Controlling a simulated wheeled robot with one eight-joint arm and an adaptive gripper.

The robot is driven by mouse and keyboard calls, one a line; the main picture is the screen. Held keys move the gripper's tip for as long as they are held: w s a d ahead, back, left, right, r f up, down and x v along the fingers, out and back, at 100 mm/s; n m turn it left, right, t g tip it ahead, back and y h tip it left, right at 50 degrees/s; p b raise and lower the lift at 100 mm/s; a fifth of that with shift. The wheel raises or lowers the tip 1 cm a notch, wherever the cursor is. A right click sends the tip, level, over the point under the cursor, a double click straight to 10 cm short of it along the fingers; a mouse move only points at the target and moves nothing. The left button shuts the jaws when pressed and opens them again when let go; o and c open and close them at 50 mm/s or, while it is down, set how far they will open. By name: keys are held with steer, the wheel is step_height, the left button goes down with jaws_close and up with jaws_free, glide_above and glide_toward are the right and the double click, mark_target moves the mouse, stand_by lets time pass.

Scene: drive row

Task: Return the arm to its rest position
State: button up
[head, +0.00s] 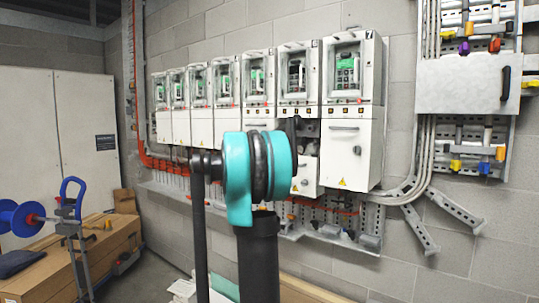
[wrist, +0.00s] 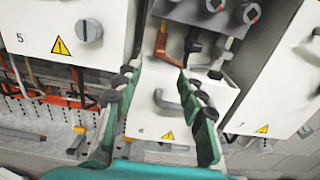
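My gripper (wrist: 158,78) shows in the wrist view with its two green fingers spread apart. It is open, and nothing is clamped between the fingertips. Beyond and between the fingers is a white cover (wrist: 150,128) with a grey handle and a yellow warning triangle. It sits lower than the covers on either side, below an opening with orange and dark parts. In the head view my arm (head: 258,165) stands in front of the drive row, its teal joint at mid-picture. My gripper is not clearly visible there, being mostly hidden behind the arm.
White drive cabinets (head: 352,100) line the block wall, above a perforated metal tray (head: 335,236) with red wiring. Some floor shows between crates and wall.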

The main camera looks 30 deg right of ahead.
steer(key=s+a+f+m+y, duration=0.3)
steer(key=s+a+f+m, duration=0.3)
steer(key=f, duration=0.4)
steer(key=s+a+f+m+g+y, duration=0.1)
steer(key=s+a+f+m+y, duration=0.2)
steer(key=s+a+f, duration=0.35)
steer(key=s+a+f+m+y, duration=0.2)
steer(key=s+a+f+m, duration=0.4)
steer(key=f, duration=0.7)
steer(key=s+a+f+m+y, duration=0.3)
steer(key=s+a+f+y, duration=0.1)
steer(key=s+a+f, duration=0.5)
steer(key=s+a+f+m+g+y, duration=0.1)
steer(key=s+a+f+m+y, duration=0.3)
steer(key=s+a+f, duration=0.4)
steer(key=a+f, duration=0.1)
steer(key=a, duration=0.4)
steer(key=shift+s+f+g+y, duration=0.25)
steer(key=shift+s+g+y, duration=0.05)
steer(key=shift+s, duration=0.1)
